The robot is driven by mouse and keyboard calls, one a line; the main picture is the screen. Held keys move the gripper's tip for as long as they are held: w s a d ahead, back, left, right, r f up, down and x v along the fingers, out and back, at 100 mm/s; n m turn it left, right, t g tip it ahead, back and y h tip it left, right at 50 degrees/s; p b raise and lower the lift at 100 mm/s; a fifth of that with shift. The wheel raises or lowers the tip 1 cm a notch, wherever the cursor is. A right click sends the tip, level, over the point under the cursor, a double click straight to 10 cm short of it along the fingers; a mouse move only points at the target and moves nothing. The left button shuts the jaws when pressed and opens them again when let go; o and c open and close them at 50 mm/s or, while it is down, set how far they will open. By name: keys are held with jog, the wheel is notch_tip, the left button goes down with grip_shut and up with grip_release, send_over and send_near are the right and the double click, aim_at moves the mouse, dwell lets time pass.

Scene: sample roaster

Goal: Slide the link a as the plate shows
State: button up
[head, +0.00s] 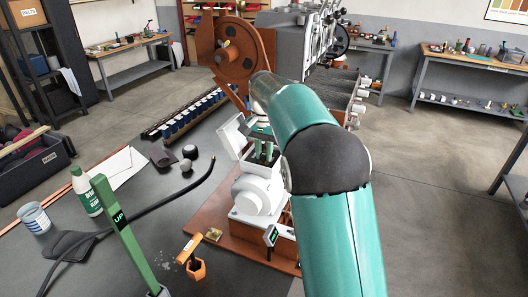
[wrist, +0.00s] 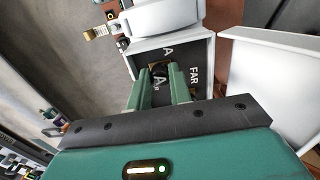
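My gripper (wrist: 159,72) points into an open white box (wrist: 211,60), its two green fingers apart. A small dark knob with a brass-coloured part (wrist: 158,68) shows between and just beyond the fingertips; I take it as link a, and contact is unclear. The dark panel inside the box bears a plate marking reading "FAR" (wrist: 194,76) and letters "A", one partly covered by the fingers. In the head view the green fingers (head: 263,151) are at the white box (head: 238,134), partly hidden by my arm. The link is too small to tell there.
The box's white door (wrist: 270,80) stands open at the right of the wrist view. In the head view, a green post marked "UP" (head: 118,217), a black hose (head: 150,206) and a white bottle (head: 87,192) are on the dark table. A brown roaster wheel (head: 238,61) stands behind.

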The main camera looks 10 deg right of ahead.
aim_at(254, 161)
grip_shut()
jog(key=shift+w+a, duration=0.5)
jog(key=shift+a, duration=0.2)
jog(key=shift+w+a, duration=0.5)
jog(key=shift+a, duration=0.2)
jog(key=o, duration=0.8)
grip_release()
jog(key=shift+w+a, duration=0.1)
notch_tip(254, 161, up, 14)
jog(key=shift+s, duration=0.2)
